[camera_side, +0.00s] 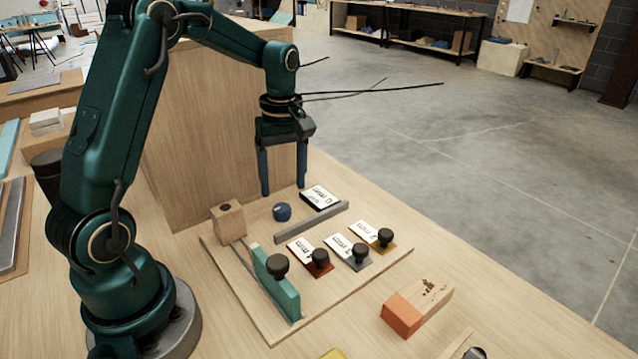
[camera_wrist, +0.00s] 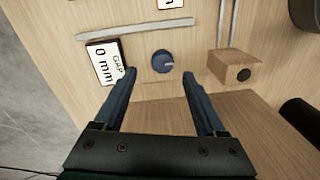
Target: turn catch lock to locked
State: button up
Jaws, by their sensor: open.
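A round blue knob (camera_side: 282,212), which seems to be the catch lock, stands on the wooden board (camera_side: 318,304). It also shows in the wrist view (camera_wrist: 162,61), with a pale mark pointing to the right. The writing near it is too small to read. My gripper (camera_side: 284,190) is open and empty, pointing down above the knob. In the wrist view my gripper (camera_wrist: 158,72) has one finger on each side of the knob's line, and the knob shows just beyond the fingertips. The fingers appear apart from it.
A "GAP 0 mm" plate (camera_wrist: 104,62) and a grey bar (camera_side: 311,222) lie beside the knob. A wooden block (camera_side: 228,221) and a teal slider (camera_side: 276,282) with a black knob are on the board. Several labelled tabs with black knobs stand in front. A wooden panel (camera_side: 205,130) rises behind.

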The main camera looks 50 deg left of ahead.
aim_at(282, 207)
jog(key=shift+s+a+f, duration=0.1)
jog(key=shift+s+f, duration=0.1)
jog(key=shift+f, duration=0.25)
jog(key=shift+s+f, duration=0.1)
jog(key=shift+f, duration=2.2)
grip_shut()
